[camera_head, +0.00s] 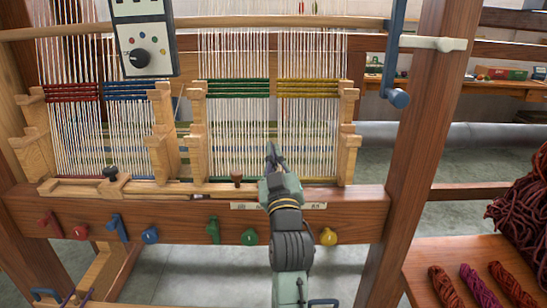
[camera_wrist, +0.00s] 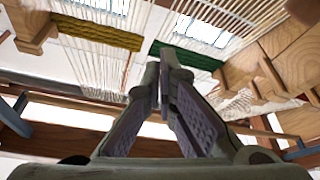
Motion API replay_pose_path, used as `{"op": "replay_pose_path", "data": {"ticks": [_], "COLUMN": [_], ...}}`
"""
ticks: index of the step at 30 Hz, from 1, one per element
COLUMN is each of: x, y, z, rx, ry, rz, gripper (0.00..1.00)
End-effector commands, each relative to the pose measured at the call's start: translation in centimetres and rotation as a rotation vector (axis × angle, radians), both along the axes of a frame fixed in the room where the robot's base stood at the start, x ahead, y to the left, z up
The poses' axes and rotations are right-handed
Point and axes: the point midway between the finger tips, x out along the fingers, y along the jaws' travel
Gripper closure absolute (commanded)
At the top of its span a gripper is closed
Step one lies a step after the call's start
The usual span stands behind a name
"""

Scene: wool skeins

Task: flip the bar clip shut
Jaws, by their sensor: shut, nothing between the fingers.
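My gripper (camera_head: 272,153) is shut and empty, in front of the lower edge of the green and yellow warp panels. In the wrist view its fingers (camera_wrist: 164,68) meet at the tips, with warp threads beyond. A pale lever (camera_head: 436,44) juts right across the right post, in line with the upper wooden bar (camera_head: 270,22). A blue arm (camera_head: 394,50) hangs at that bar's right end, with a blue cylindrical handle (camera_head: 398,98) at its foot. I cannot tell which of these is the bar clip. Both are up and right of my gripper, apart from it.
The right post (camera_head: 425,130) stands between my gripper and the side table (camera_head: 420,262) with wool skeins (camera_head: 480,286). The front beam (camera_head: 185,218) carries several coloured knobs and hooks. A control box (camera_head: 142,48) hangs upper left. Wooden stepped blocks (camera_head: 348,130) flank the warp panels.

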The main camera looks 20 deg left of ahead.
Motion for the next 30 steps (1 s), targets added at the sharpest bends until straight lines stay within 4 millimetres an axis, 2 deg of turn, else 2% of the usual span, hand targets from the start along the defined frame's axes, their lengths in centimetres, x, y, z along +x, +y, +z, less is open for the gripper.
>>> {"op": "replay_pose_path", "data": {"ticks": [1, 6, 12, 16, 26, 29, 30], "x": [-1.2, -4.6, -7.0, -7.7, -7.7, -8.2, -8.8], "y": [-0.4, -1.3, -2.0, -2.2, -2.2, -1.2, -0.3], "z": [-1.8, -2.9, -3.6, -3.7, -3.6, -2.6, -1.8], "rx": [-0.002, -0.002, -0.002, -0.001, -0.001, 0.014, 0.03], "ry": [0.005, 0.005, 0.005, 0.005, 0.005, -0.018, -0.04], "rz": [-0.001, 0.0, 0.0, 0.0, 0.0, 0.025, 0.048], "gripper": [1.0, 1.0, 1.0, 1.0, 1.0, 1.0, 1.0]}}
